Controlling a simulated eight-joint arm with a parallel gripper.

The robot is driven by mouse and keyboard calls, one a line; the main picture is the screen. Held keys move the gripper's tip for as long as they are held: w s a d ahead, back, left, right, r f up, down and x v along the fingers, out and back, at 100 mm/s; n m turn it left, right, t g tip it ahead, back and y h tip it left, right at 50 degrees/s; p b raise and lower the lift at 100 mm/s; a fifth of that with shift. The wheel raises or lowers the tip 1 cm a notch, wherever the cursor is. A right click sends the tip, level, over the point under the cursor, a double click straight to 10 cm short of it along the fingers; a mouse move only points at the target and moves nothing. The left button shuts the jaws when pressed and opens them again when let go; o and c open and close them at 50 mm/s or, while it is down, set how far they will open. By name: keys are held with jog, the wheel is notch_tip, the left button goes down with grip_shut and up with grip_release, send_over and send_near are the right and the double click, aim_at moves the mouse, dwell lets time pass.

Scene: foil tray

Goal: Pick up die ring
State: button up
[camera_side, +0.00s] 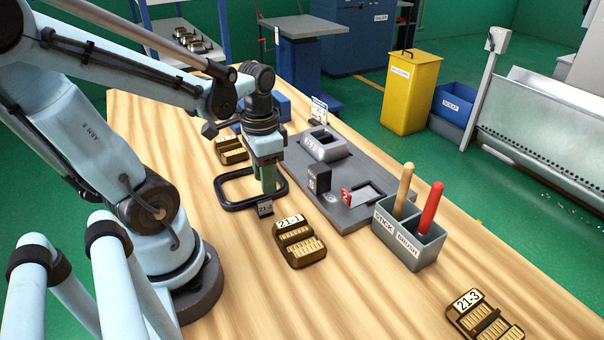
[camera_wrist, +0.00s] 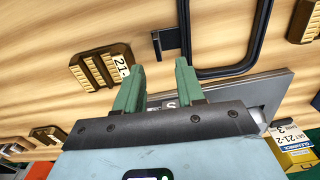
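The die ring (camera_side: 222,201) is a black rounded-square frame lying on the wooden table, with a small labelled tab (camera_side: 265,208) at its near corner. In the wrist view the ring (camera_wrist: 225,72) is at the upper right, partly cut off by the top edge, and its tab (camera_wrist: 167,39) points left. My gripper (camera_side: 268,187) points down with green fingers and covers part of the ring's right side in the side view. In the wrist view my gripper (camera_wrist: 158,70) has its fingers apart with nothing held; the tab is ahead of the fingertips.
A slotted brass-coloured block marked 21-1 (camera_side: 301,248) stands close to the ring, with similar blocks behind (camera_side: 231,149) and at front right (camera_side: 486,322). A grey plate (camera_side: 366,216) with fixtures lies right of the ring.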

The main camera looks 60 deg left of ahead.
aim_at(264, 201)
jog(key=shift+s+d+f, duration=0.1)
jog(key=shift+s+f, duration=0.05)
jog(key=shift+f, duration=1.05)
jog(key=shift+s+f, duration=0.15)
jog(key=shift+f, duration=2.05)
grip_shut()
